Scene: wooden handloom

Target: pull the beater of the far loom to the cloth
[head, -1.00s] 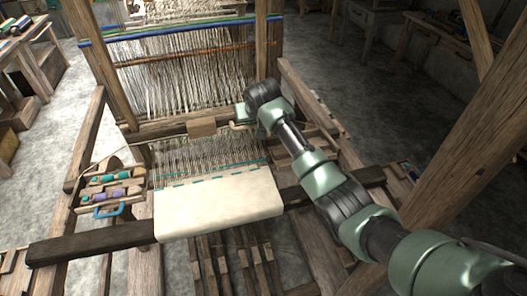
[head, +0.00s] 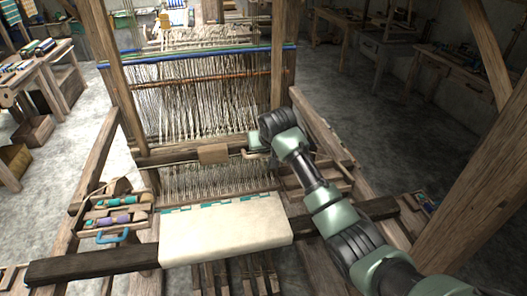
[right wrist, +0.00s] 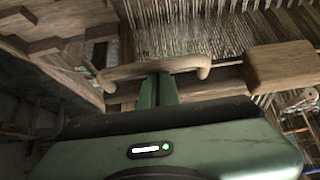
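The loom in front of me fills the middle of the head view. Its beater (head: 174,156) is a wooden crossbar with a pale block (head: 213,153) at its middle. A strip of bare warp (head: 215,181) lies between the beater and the cream cloth (head: 226,232), which has a teal dashed edge. My right gripper (head: 258,140) is at the right part of the beater. In the right wrist view its green fingers (right wrist: 158,90) are close together at the curved wooden handle (right wrist: 150,70) and seem closed on it. Their tips are hidden. My left gripper is out of view.
Coloured bobbins (head: 117,221) and a blue handle (head: 113,237) lie left of the cloth. A thick wooden post (head: 470,205) stands at right, beyond my right arm. Another loom-like frame (head: 185,35) stands behind. Benches line the left and right walls.

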